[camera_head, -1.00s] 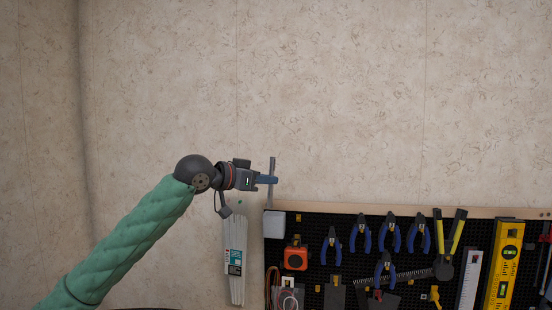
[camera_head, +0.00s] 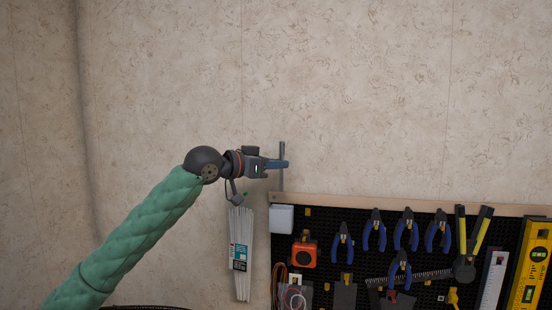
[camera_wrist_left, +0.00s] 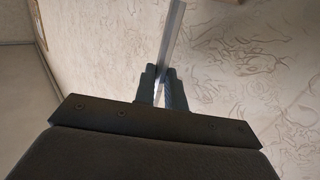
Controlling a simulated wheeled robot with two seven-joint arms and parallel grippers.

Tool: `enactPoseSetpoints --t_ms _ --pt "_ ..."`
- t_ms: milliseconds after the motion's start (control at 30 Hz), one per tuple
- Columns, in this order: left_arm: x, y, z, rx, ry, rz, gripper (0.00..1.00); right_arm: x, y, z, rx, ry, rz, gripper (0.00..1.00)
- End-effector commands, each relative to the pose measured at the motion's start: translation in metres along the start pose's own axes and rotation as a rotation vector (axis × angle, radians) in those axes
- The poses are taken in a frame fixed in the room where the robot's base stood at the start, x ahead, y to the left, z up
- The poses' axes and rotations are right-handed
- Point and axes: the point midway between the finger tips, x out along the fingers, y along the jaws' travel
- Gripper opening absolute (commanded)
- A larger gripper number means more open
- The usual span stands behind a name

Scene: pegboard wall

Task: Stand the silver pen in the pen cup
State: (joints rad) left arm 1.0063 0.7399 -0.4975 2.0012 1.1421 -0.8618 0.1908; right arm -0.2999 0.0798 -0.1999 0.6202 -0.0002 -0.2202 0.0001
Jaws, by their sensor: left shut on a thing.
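My left gripper (camera_head: 278,164) is shut on the silver pen (camera_head: 282,150) and holds it upright at the top left of the pegboard. The pen also shows in the left wrist view (camera_wrist_left: 174,38), between the fingers (camera_wrist_left: 163,88). Its lower end comes down close to the white pen cup (camera_head: 282,219), which hangs at the pegboard's upper left corner. I cannot tell whether the pen's tip is inside the cup, above it or in front of it. My right gripper is not in view.
The black pegboard (camera_head: 325,216) has a wooden top rail (camera_head: 400,204). An orange tape measure (camera_head: 304,254), several blue-handled pliers (camera_head: 375,232) and a yellow level (camera_head: 530,265) hang on it. A bundle of white strips (camera_head: 241,265) hangs left of the board. The wall above is bare.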

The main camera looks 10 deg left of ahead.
Motion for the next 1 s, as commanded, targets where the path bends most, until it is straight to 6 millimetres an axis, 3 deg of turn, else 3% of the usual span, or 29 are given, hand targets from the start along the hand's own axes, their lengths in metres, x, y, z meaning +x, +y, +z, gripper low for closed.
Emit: enactPoseSetpoints --t_ms 367,1000 --pt "0.002 -0.001 0.025 -0.001 -0.002 -0.001 0.00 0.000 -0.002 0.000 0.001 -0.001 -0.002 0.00" --pt "0.006 0.000 0.067 -0.001 -0.001 0.000 0.00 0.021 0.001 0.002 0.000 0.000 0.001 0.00"
